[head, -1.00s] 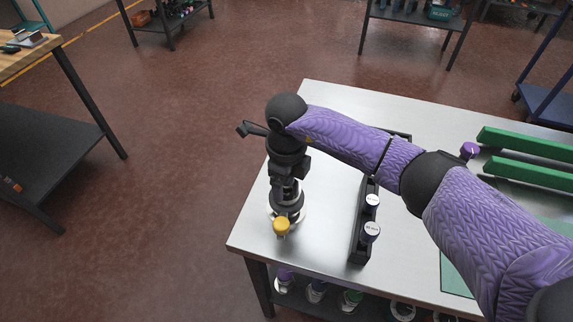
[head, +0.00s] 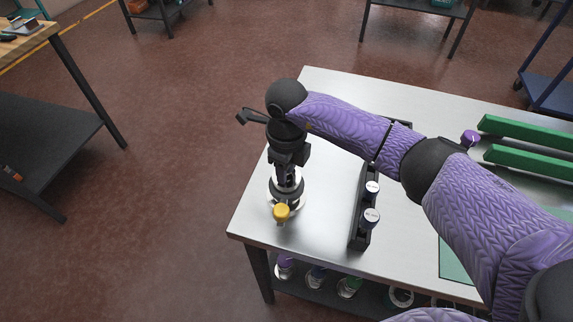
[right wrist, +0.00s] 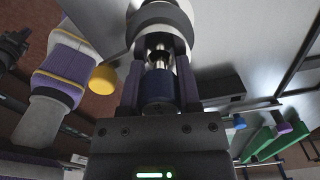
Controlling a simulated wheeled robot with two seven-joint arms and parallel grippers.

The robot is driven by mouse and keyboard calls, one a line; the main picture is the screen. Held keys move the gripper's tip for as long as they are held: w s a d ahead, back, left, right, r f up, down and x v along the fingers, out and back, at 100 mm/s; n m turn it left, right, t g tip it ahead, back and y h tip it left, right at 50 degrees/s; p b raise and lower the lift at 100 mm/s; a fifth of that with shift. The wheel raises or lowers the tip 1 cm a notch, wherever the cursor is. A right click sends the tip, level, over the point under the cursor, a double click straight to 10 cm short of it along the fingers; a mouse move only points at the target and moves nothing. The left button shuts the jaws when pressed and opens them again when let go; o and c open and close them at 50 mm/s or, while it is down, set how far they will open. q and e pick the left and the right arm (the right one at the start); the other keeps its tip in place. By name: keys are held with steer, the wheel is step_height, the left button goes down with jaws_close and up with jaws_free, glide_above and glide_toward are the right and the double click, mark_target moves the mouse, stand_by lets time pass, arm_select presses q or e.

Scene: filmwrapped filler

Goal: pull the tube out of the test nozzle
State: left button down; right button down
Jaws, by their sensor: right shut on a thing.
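My right gripper (head: 287,180) points down over the test nozzle (head: 287,200), a dark, round fixture with a pale base near the left end of the metal table. A yellow knob (head: 281,212) is on its near side. In the right wrist view, my right gripper (right wrist: 158,82) is shut on the tube (right wrist: 158,88), which shows a dark blue end and a shiny metal neck. The neck lines up with the round grey nozzle (right wrist: 160,18); I cannot tell whether it is still inside. In the head view the gripper hides the tube. My left gripper is not in view.
A black rack (head: 358,225) with white-topped dark blue vials (head: 371,217) stands just right of the nozzle. Green rails (head: 525,163) and a purple knob (head: 470,138) lie farther right. The table's left edge is close to the nozzle. Bottles stand on the shelf below.

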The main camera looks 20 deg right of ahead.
steer(key=shift+r, duration=0.1)
steer(key=shift+r, duration=0.25)
steer(key=shift+r+p, duration=0.1)
steer(key=shift+p, duration=0.25)
steer(key=shift+r, duration=0.35)
steer(key=shift+r+p, duration=0.35)
steer(key=shift+p, duration=0.2)
